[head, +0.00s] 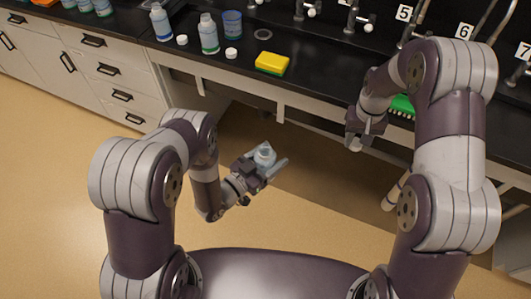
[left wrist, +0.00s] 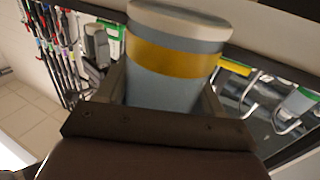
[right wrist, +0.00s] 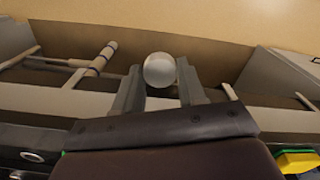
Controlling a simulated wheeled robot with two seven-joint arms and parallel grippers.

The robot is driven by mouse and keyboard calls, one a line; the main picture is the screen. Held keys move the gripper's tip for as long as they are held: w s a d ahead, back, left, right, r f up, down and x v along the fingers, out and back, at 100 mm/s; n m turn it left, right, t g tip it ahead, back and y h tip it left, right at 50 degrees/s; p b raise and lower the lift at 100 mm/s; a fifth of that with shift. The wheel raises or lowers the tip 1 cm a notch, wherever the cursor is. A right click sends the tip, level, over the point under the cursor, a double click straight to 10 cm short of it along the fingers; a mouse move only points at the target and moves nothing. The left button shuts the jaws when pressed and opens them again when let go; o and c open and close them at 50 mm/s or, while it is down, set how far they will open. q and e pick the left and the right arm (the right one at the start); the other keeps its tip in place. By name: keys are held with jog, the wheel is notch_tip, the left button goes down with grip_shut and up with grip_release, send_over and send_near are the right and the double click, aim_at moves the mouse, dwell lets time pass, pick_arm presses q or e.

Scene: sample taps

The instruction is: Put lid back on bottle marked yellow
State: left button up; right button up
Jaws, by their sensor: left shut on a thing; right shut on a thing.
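The bottle with the yellow band shows large in the left wrist view (left wrist: 172,65), pale blue with a whitish end toward the top. My left gripper (head: 270,163) is shut on this bottle (head: 264,155), holding it above the floor in front of the counter. In the head view its neck points up and no lid shows on it. The lid is not clear in the head view. The two grippers are well apart, the right one to the right of the bottle.
On the black counter stand a bottle (head: 161,22), a green-banded bottle (head: 209,35) and a blue cup (head: 232,22). Two white lids (head: 182,40) (head: 231,53), a yellow sponge (head: 271,64) and a green brush (head: 402,105) lie there. Taps (head: 355,18) line the back. Space between the grippers is clear.

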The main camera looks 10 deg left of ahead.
jog(key=a+r+n, duration=0.3)
jog(key=a+r, duration=0.1)
jog(key=a, duration=1)
jog(key=m, duration=0.5)
send_near(265, 149)
jog(key=shift+w+a+f, duration=0.4)
jog(key=m, duration=0.3)
jog(key=shift+s+d, duration=0.3)
jog(key=shift+d, duration=0.1)
jog(key=shift+f, duration=0.1)
jog(key=shift+f, duration=1.95)
